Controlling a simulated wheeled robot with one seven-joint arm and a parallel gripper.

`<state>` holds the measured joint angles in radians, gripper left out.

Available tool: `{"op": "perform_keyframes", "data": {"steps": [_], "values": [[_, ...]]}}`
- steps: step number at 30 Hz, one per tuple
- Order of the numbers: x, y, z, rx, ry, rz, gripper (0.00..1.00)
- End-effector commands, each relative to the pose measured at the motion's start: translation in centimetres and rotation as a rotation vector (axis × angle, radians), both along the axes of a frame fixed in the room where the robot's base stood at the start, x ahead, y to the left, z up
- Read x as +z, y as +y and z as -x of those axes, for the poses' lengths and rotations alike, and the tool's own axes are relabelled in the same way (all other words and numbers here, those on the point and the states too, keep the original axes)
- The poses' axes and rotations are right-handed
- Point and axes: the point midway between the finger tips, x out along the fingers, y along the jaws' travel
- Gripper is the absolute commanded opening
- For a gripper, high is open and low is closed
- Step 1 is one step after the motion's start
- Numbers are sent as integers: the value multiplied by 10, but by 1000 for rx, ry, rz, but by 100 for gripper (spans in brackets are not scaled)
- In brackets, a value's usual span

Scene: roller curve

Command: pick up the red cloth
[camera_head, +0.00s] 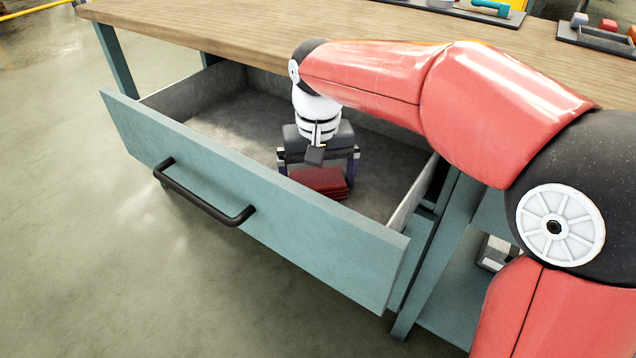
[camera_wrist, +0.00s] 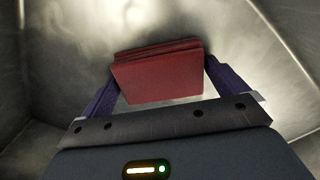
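The red cloth (camera_head: 322,182) is a folded, layered stack inside the open drawer, near its front wall. It also shows in the wrist view (camera_wrist: 158,78). My gripper (camera_head: 319,172) points down into the drawer over the cloth. Its fingers are spread wide, one on each side of the cloth, as the wrist view also shows. The right finger is very close to the cloth's edge; I cannot tell whether either finger touches it. The gripper body hides part of the cloth in the head view.
The teal drawer (camera_head: 240,215) has a black handle (camera_head: 205,195) and grey inner walls close around my gripper. The wooden tabletop (camera_head: 250,25) overhangs the drawer's back. Trays with small items stand on the table's far right. Free drawer floor lies left of the cloth.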

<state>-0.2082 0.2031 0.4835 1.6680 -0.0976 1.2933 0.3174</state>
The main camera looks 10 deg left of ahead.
Motion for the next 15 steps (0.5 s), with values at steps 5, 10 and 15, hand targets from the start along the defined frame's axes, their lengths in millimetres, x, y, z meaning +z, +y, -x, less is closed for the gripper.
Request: {"op": "perform_keyframes", "data": {"steps": [5,10,15], "values": [[0,0,0,0,0,0,74],[0,0,0,0,0,0,65],[2,0,0,0,0,0,65]]}}
